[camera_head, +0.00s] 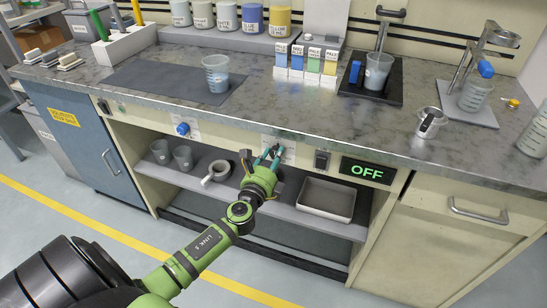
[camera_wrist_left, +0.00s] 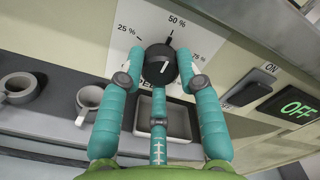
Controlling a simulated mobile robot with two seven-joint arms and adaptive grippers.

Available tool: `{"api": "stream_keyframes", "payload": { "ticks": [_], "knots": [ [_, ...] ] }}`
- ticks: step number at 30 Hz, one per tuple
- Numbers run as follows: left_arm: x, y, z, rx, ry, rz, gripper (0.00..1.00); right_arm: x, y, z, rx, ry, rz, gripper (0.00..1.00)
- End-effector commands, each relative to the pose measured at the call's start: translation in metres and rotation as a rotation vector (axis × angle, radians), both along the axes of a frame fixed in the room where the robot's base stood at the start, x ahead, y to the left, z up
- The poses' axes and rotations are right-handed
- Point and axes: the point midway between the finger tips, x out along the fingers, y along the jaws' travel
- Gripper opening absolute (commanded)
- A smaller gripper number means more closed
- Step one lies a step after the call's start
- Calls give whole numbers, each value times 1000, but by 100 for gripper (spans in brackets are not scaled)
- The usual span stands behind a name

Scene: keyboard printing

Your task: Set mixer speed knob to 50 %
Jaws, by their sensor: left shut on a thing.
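The black mixer speed knob (camera_wrist_left: 160,66) sits on a white dial plate (camera_wrist_left: 140,32) printed with 25 %, 50 % and 75 %. My right gripper is not in view.
Right of the dial are a black switch (camera_head: 322,159) and a display (camera_head: 367,171) reading OFF in green. A blue knob (camera_head: 182,128) is to the left. The shelf below holds beakers, a mortar (camera_head: 220,169) and a grey tray (camera_head: 326,198). The counter edge overhangs the panel.

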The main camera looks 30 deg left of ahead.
Motion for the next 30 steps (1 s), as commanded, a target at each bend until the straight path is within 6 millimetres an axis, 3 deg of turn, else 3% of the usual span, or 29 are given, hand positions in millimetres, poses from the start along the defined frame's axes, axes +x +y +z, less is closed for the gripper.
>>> {"api": "stream_keyframes", "payload": {
  "ticks": [1,2,3,16,30],
  "knots": [
    [0,2,2,1,-4,4,43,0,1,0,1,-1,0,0],
    [0,2,2,1,-4,4,55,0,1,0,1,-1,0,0],
    [0,2,2,1,-4,3,59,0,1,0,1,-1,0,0],
    [-9,-2,0,-1,0,0,59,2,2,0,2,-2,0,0],
    [-96,-22,0,-2,0,3,59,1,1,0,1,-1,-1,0]
  ]
}}
